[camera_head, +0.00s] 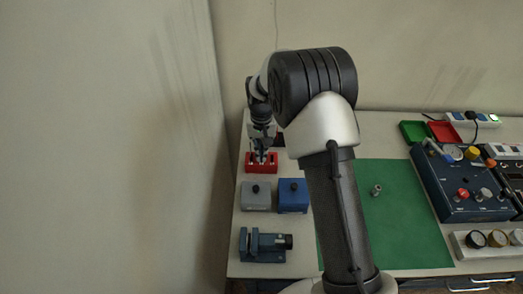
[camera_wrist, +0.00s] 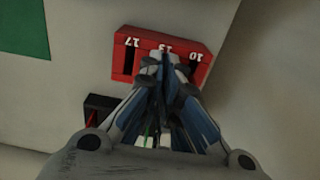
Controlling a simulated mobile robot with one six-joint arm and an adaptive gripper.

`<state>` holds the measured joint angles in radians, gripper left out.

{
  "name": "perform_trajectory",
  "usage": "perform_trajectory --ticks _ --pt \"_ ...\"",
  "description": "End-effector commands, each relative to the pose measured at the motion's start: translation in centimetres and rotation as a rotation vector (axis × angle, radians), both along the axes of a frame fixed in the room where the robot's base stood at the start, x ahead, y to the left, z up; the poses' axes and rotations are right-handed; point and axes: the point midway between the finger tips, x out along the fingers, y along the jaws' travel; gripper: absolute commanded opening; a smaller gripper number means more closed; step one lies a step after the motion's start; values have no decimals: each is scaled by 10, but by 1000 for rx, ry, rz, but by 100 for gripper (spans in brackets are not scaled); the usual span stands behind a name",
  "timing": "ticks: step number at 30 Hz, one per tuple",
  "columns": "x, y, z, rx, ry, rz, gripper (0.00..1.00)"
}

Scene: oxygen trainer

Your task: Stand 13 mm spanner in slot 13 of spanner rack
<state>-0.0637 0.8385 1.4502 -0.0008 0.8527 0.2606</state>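The red spanner rack (camera_wrist: 127,43) stands at the table's left side, with labels 17, 13 and 10 upside down in the wrist view. The rack also shows in the head view (camera_head: 262,169). The dark slots at 17 and 10 look empty. My gripper (camera_wrist: 168,66) is over the middle slot, marked 13, with its fingertips close together. A thin grey strip between the fingertips appears to be the 13 mm spanner (camera_wrist: 166,62), seen edge-on. The fingers hide most of it and the slot, so I cannot tell how deep it sits. In the head view my gripper (camera_head: 262,153) points down at the rack.
A grey box (camera_head: 256,201) and a blue box (camera_head: 292,201), each with a black knob, stand in front of the rack. A vise-like fixture (camera_head: 264,244) is nearer. A green mat (camera_head: 400,225) carries a small metal fitting (camera_head: 376,190). A dark box (camera_wrist: 99,108) stands by the rack.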

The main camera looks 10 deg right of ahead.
Motion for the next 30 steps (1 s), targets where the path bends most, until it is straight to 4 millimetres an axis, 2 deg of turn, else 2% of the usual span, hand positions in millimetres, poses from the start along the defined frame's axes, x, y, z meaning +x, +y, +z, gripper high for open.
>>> perform_trajectory --ticks 4,16,26,30 --pt "0 0 -5 0 0 0 0" --pt "0 0 -4 0 0 0 28" --pt "0 0 -3 0 0 0 28" --pt "1 0 11 0 -4 0 28"
